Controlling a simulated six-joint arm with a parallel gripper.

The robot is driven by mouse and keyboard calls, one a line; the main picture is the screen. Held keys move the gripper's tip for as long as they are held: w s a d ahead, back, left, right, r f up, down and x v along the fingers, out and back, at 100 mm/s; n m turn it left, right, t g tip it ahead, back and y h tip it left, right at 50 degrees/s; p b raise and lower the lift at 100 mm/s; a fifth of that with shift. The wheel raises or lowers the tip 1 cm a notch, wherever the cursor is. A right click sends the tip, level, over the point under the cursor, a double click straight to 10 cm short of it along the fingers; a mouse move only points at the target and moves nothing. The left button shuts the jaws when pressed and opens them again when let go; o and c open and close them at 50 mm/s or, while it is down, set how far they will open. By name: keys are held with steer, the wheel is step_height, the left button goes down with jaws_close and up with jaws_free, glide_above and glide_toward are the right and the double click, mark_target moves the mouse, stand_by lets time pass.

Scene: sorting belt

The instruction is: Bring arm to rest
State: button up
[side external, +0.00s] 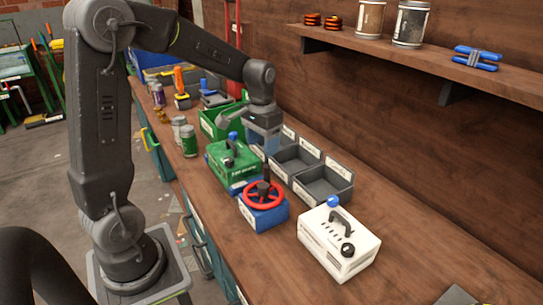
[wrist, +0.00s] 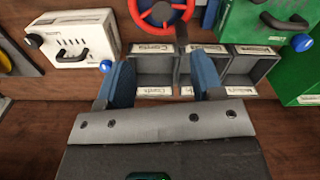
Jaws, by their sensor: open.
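My gripper (side external: 263,140) is at the end of the arm, pointing down near the far end of the row of grey bins. The wrist view shows its two blue fingers (wrist: 161,78) spread apart with nothing between them. The grey labelled bins (side external: 323,184) stand in a row on the bench; in the wrist view the bins (wrist: 153,72) lie beyond the fingers, and the ones that show look empty. The fingertips are hidden in the side view.
A green box (side external: 232,165), a blue box with a red wheel (side external: 263,212) and a white box with a handle (side external: 338,243) stand on the wooden bench (side external: 420,265). Cans (side external: 189,140) and a green crate (side external: 208,126) are farther back. A shelf (side external: 440,62) hangs on the wall.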

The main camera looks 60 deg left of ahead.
steer(key=s+d+r+m+t, duration=0.1)
steer(key=s+d+r+t, duration=0.25)
steer(key=s+d, duration=0.4)
steer(key=s+d+r+m+t, duration=0.1)
steer(key=s+d+r+t, duration=0.1)
steer(key=s+d+r, duration=0.35)
steer(key=n+g, duration=0.6)
steer(key=n, duration=0.5)
glide_above(263, 185)
step_height(263, 185, down, 10)
step_height(263, 185, down, 13)
steer(key=shift+f, duration=0.1)
steer(key=c, duration=0.9)
